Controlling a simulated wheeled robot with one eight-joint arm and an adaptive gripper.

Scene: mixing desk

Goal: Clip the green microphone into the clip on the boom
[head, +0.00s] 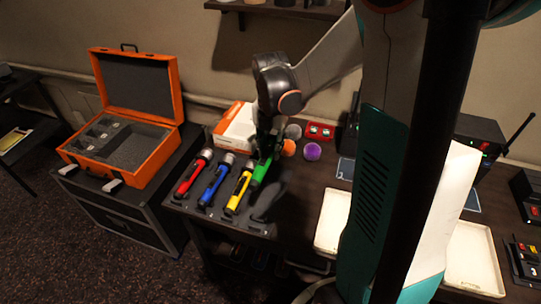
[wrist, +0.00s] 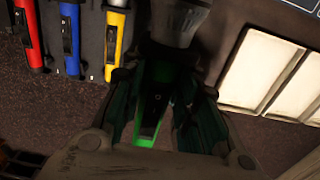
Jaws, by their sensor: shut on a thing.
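The green microphone (head: 262,171) is between the fingers of my gripper (head: 265,150), which is shut on it. In the wrist view, its green body (wrist: 147,130) lies between the dark fingers (wrist: 165,110), with a grey head (wrist: 178,20) beyond them. It appears to be over the right end of the microphone rack (head: 258,229), beside the yellow microphone; I cannot tell how far above the rack it is. The fingers hide much of its body. I cannot make out the boom or its clip in either view.
Red (head: 189,178), blue (head: 214,183) and yellow (head: 238,192) microphones lie in the rack. An orange-white box (head: 234,125) and small balls, one purple (head: 312,151), sit behind. Cream trays (head: 331,222) stand to the right. An open orange case (head: 158,140) is at left.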

